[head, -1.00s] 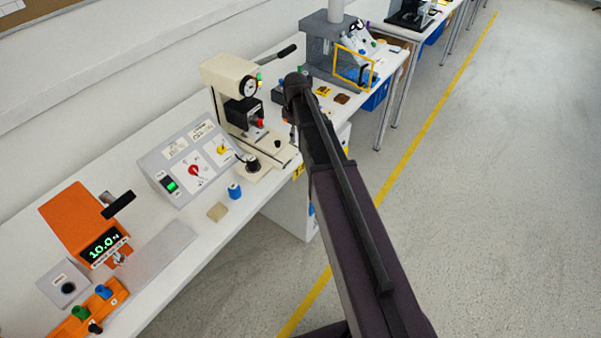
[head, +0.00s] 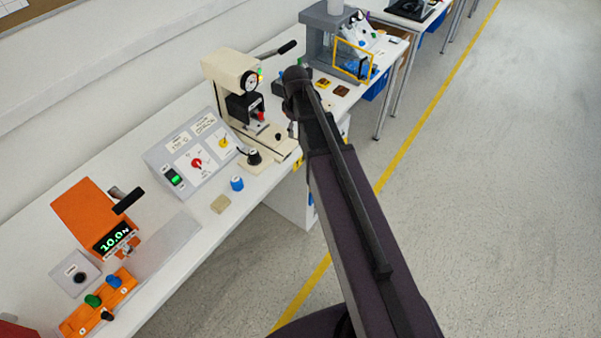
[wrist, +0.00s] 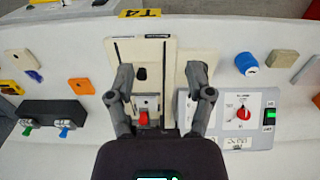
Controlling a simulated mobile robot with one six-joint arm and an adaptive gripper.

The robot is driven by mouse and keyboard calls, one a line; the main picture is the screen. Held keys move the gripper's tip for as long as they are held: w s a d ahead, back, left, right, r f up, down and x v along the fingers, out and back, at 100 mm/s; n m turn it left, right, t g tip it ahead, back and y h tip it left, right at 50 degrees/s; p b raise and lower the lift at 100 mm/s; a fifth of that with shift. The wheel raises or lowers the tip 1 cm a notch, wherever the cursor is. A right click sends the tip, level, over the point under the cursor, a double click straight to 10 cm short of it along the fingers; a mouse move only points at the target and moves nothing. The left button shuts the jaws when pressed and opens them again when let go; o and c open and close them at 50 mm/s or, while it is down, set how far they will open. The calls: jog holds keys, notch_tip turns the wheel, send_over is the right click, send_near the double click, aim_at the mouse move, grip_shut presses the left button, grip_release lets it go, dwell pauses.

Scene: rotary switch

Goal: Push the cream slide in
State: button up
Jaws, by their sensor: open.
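The cream press (head: 228,68) stands upright on the bench in the head view, with a dial and a black head. Its cream base plate (wrist: 152,52) shows in the wrist view, with dark slots and a dark hole. A narrower cream piece (wrist: 188,56) lies on its right; in the head view this cream piece (head: 262,166) carries a black knob (head: 254,156). I cannot tell which cream part is the slide. My gripper (wrist: 160,76) is open and empty above these parts, its right finger covering some of the narrower piece.
A red-tipped part (wrist: 143,118) sits close between my fingers. A grey switch panel (head: 190,155) stands left of the press, with a blue cylinder (head: 237,184) and tan block (head: 220,204) before it. The orange device (head: 95,215) is farther left. The floor aisle is clear.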

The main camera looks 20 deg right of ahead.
jog(key=s+a+f+m+b, duration=0.1)
jog(key=s+m, duration=0.3)
jog(key=s, duration=0.3)
jog(key=s+a+f+m+b, duration=0.1)
jog(key=s+m, duration=0.3)
jog(key=s, duration=0.4)
jog(key=shift+s+a+f, duration=0.25)
jog(key=shift+a+f, duration=0.1)
jog(key=shift+a, duration=0.2)
jog(key=shift+w+b, duration=0.15)
jog(key=shift+b, duration=0.15)
jog(key=c, duration=0.8)
jog(key=shift+w+m, duration=0.25)
jog(key=shift+m, duration=0.05)
grip_shut()
jog(key=w+d+m+t+y, duration=0.1)
jog(key=w+d+m, duration=0.3)
jog(key=w+m, duration=0.6)
jog(key=w+d+m+t+y+b, duration=0.1)
jog(key=w+d+m, duration=0.3)
jog(key=w+m, duration=0.6)
jog(key=shift+f+m+t+y+b, duration=0.25)
jog(key=shift+m+y, duration=0.55)
jog(key=shift+m, duration=1.7)
